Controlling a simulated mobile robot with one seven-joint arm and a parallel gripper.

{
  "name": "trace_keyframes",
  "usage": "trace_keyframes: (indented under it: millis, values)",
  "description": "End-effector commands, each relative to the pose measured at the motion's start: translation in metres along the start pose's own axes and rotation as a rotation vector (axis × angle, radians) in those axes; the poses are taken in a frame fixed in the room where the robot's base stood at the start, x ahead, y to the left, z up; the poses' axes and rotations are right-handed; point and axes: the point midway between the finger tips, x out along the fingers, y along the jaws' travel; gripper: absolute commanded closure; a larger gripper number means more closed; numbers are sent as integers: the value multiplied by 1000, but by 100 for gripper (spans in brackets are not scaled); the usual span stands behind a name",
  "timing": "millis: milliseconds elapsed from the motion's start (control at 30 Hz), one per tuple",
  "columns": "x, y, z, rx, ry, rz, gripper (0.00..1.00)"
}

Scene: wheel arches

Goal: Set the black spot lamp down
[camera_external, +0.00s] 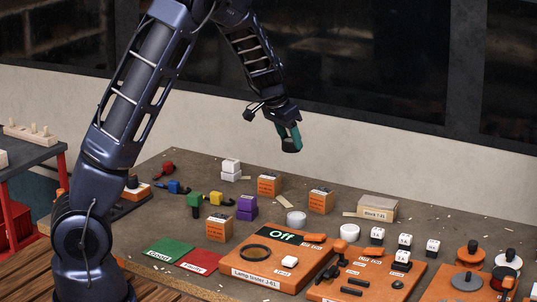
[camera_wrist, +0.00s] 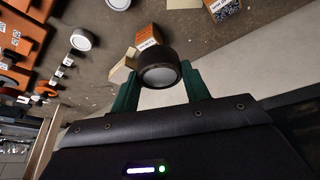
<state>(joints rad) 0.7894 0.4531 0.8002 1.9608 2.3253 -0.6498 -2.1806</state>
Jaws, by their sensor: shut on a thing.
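The black spot lamp (camera_wrist: 158,68) is a short dark cylinder with a pale round face, seen in the wrist view between the two green fingers. My gripper (camera_wrist: 158,84) is shut on it. In the external view my gripper (camera_external: 288,136) hangs in the air above the back of the table, with the dark lamp (camera_external: 290,146) at its fingertips. The lamp is clear of the table (camera_external: 150,214). An orange board labelled "Lamp tester" (camera_external: 250,274) lies at the table's front, with a round dark-rimmed disc and an "Off" display. A green "Good" mat (camera_external: 167,249) and a red mat (camera_external: 200,262) lie left of it.
Orange labelled boxes (camera_external: 269,185), purple blocks (camera_external: 246,208), white discs (camera_external: 296,218) and a cardboard box (camera_external: 378,209) stand around the table's middle. More orange boards (camera_external: 370,277) fill the front right. Bare table shows at the back and around the mats.

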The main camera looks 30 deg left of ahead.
Motion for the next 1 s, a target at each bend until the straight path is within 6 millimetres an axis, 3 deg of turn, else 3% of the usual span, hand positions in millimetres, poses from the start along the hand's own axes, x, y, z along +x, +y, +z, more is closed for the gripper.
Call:
trace_keyframes:
  millis: [33,200,600,800,1000]
  values:
    - [-1,-25,4,-52,-2,-22,76]
    - [-6,-98,20,-223,-5,-86,76]
    - [-39,-255,80,-602,11,-245,77]
    - [-55,-303,106,-727,23,-301,77]
    - [-59,-321,118,-776,29,-322,77]
